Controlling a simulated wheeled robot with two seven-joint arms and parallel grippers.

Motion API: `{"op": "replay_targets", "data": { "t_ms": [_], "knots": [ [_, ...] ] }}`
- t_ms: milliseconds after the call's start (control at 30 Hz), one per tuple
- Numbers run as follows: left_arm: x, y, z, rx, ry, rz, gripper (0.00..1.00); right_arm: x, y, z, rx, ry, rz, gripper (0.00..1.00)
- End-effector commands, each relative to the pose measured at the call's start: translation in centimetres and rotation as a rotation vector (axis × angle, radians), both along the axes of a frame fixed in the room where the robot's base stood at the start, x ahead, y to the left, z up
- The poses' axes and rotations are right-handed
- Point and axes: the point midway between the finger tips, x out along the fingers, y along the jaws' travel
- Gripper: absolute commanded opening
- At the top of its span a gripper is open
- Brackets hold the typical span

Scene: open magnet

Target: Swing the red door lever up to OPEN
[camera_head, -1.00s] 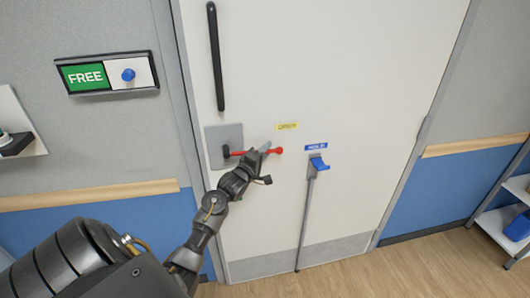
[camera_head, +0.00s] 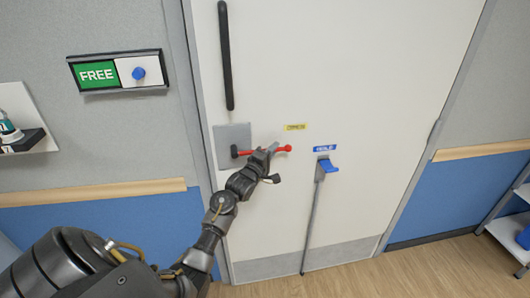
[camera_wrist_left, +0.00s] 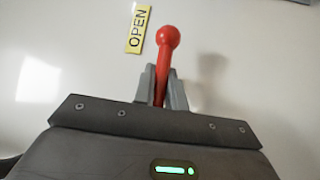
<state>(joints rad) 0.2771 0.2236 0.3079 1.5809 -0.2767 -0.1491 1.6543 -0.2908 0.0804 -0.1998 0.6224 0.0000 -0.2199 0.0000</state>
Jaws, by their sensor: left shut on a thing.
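The red door lever (camera_head: 284,149) sits on a grey plate (camera_head: 233,138) at the left side of the white door (camera_head: 380,90). It lies about level, its ball end to the right. My left gripper (camera_head: 268,155) is shut on the lever, just short of the ball. In the left wrist view the lever (camera_wrist_left: 168,40) stands between the two grey fingers (camera_wrist_left: 162,88). A yellow OPEN label (camera_head: 295,127) is on the door above the ball end; it also shows in the wrist view (camera_wrist_left: 138,30). My right gripper is not in view.
A blue hook-like holder (camera_head: 327,166) with a long grey rod stands on the door to the right, under a blue label (camera_head: 325,149). A black vertical handle (camera_head: 226,55) is above. A green FREE sign (camera_head: 98,74) with a blue knob is on the left wall.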

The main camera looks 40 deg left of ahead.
Motion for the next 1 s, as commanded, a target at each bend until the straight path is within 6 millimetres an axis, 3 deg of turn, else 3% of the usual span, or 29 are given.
{"op": "replay_targets", "data": {
  "t_ms": [67, 100, 267, 633, 1000],
  "knots": [
    [0.1, 0.0, 0.2, -0.002, -0.005, 0.001, 0.00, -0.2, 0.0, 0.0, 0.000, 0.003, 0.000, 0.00],
    [0.1, 0.0, 0.3, -0.002, -0.005, 0.001, 0.15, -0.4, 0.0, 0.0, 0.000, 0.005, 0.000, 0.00],
    [0.0, 0.0, 0.3, -0.001, -0.005, 0.001, 0.34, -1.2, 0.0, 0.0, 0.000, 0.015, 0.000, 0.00],
    [-0.9, 0.1, -0.1, 0.000, -0.003, 0.003, 0.34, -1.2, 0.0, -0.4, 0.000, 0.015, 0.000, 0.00],
    [-7.8, -0.4, -1.3, 0.001, -0.003, 0.003, 0.34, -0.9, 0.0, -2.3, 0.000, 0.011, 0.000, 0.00]
  ]
}}
